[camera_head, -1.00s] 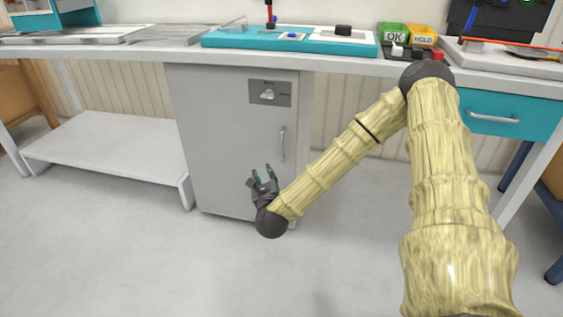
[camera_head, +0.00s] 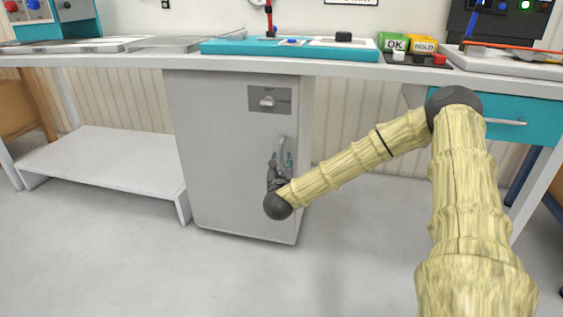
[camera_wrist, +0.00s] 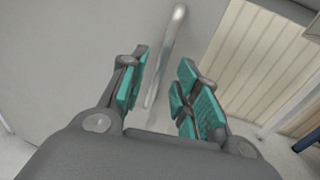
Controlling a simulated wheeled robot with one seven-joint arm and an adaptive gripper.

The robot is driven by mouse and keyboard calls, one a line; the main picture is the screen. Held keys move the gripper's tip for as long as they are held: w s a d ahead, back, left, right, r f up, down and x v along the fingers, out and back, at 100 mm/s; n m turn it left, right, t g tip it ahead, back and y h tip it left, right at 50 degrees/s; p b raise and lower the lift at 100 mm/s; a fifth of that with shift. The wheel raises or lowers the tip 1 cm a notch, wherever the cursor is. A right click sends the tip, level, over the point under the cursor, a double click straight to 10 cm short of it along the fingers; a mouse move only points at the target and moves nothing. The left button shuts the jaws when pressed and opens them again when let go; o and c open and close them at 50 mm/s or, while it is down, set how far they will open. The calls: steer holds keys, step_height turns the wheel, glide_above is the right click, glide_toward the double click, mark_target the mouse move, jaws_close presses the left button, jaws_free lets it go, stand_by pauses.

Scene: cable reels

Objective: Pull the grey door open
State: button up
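The grey door (camera_head: 218,150) is the front of a cabinet under the workbench and looks closed. Its vertical metal handle (camera_head: 283,143) is near the door's right edge, below a panel with a knob (camera_head: 267,101). My gripper (camera_head: 281,158) is at the lower part of the handle. In the wrist view, the handle (camera_wrist: 166,55) runs up between and beyond the open teal-padded fingers of my gripper (camera_wrist: 163,90). A gap shows between the handle and the right finger. Whether the left finger touches it I cannot tell.
The white workbench top (camera_head: 150,59) spans above the cabinet. A low white shelf (camera_head: 100,160) stands to the left, and a teal drawer (camera_head: 520,122) is at the right. The floor (camera_head: 330,260) before the cabinet is clear.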

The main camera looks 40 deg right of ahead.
mark_target(281, 158)
steer(key=shift+b+x, duration=0.35)
steer(key=shift+x, duration=1.25)
steer(key=shift+c, duration=0.4)
jaws_close()
